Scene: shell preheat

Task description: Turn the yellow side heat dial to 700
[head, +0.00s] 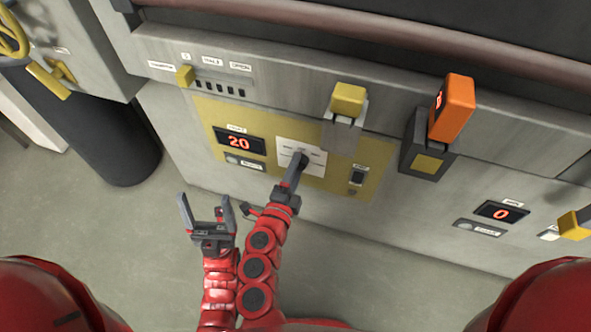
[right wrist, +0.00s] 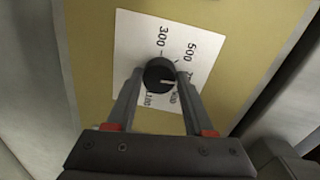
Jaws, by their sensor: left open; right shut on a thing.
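The heat dial is a small black knob (right wrist: 159,75) on a white scale card (head: 288,152) on the yellow panel (head: 212,113). In the right wrist view the card shows 300 and 500; a 7 and other numbers are partly hidden by a finger. The knob's white mark points toward the card's lower part; its exact reading is unclear. My right gripper (head: 301,160) is shut on the knob, its fingers (right wrist: 156,88) on either side. The yellow panel's display (head: 239,142) reads 20. My left gripper (head: 207,204) is open and empty, apart from the panel.
A yellow-capped lever (head: 348,100) and an orange handle (head: 453,107) stick out above and right of the dial. A small dark switch (head: 357,176) is right of the card. A second display (head: 501,211) reads 0. The floor at left is clear.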

